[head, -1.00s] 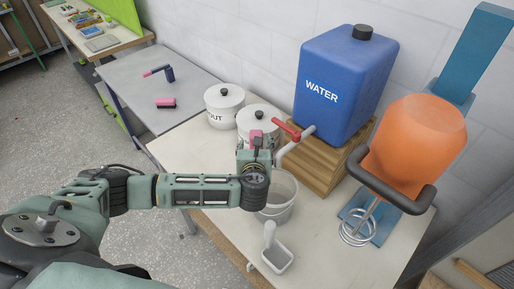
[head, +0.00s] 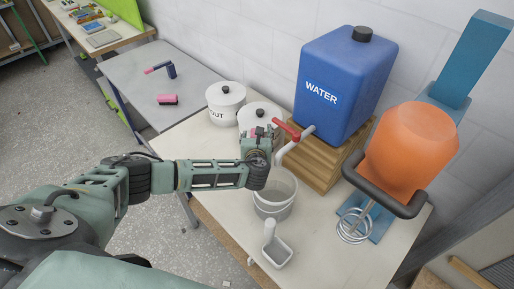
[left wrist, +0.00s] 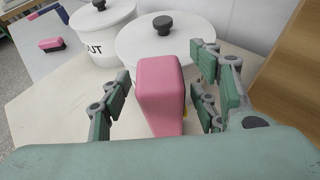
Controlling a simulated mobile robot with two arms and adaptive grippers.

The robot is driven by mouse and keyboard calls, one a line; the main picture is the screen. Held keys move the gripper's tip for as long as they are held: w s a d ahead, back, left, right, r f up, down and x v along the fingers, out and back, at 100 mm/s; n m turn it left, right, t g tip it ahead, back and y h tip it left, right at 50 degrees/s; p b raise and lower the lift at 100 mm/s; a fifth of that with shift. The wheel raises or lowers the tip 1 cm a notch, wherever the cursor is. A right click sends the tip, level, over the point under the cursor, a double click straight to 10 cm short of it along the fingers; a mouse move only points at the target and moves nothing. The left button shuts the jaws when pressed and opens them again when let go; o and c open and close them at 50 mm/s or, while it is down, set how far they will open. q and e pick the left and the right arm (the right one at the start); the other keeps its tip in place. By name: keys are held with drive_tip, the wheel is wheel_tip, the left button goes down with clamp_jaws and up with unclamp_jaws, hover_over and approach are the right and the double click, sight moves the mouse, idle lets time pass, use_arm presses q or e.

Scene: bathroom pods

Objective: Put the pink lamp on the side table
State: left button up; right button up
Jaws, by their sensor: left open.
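A pink block-shaped object (left wrist: 160,90), which looks like the pink lamp, stands upright between the fingers of my left gripper (left wrist: 160,98) in the left wrist view. A small yellow part shows at its right edge. The fingers are spread, with a gap visible on its left side; contact on the right is unclear. In the head view my left gripper (head: 258,142) is in front of the white lidded pots and mostly hides the pink object. A grey table (head: 130,84), possibly the side table, adjoins the cream table at the upper left. My right gripper is not in view.
The cream table (head: 345,245) holds two white pots (head: 226,101), a grey bucket (head: 275,195), a blue water container (head: 345,85) on a wooden stand, and an orange vessel (head: 410,150). A pink-and-navy item (head: 162,68) and a pink item (head: 167,99) lie on the grey table.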

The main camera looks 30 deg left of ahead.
use_arm(q)
clamp_jaws()
idle(0.6)
drive_tip(key=shift+r, duration=0.1)
